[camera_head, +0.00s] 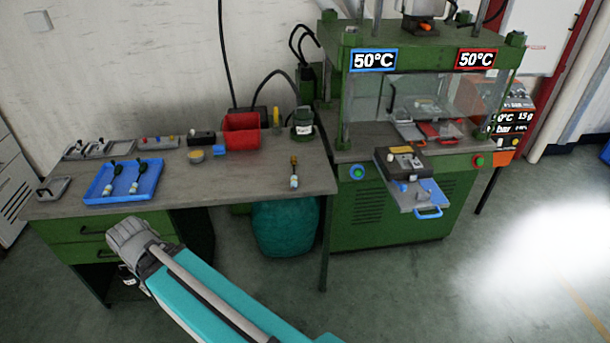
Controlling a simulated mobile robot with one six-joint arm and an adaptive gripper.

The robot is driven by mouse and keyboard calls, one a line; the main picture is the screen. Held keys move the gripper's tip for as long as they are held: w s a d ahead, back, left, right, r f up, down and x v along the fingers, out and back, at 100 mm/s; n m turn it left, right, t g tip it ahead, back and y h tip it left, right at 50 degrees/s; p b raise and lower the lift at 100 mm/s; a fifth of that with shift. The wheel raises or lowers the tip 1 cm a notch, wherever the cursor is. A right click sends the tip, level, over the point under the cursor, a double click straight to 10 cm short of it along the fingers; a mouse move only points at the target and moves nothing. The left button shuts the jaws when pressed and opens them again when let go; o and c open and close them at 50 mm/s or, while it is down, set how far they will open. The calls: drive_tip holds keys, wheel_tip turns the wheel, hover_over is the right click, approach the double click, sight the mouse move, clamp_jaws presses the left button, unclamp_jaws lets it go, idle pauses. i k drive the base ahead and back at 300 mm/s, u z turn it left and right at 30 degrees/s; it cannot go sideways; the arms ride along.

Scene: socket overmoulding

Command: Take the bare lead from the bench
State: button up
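A small lead (294,174) with a brown-orange upper end and a white and blue lower end lies alone near the right end of the bench (250,176). It looks like the bare lead, but it is too small to see its wires clearly. Two other leads with dark green-black parts lie in a blue tray (98,200) at the left of the bench. My teal and grey arm crosses the bottom of the head view, in front of the bench.
A red bin (241,131) and a dark green jar (303,123) stand at the back of the bench. The green press (395,218) stands to the right, with a mould part (404,163) on its pulled-out front. The bench around the lone lead is clear.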

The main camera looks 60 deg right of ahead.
sight(294, 179)
drive_tip(key=z, duration=1.95)
drive_tip(key=i, duration=0.6)
drive_tip(key=z, duration=0.05)
drive_tip(key=k, duration=0.5)
drive_tip(key=z, duration=0.05)
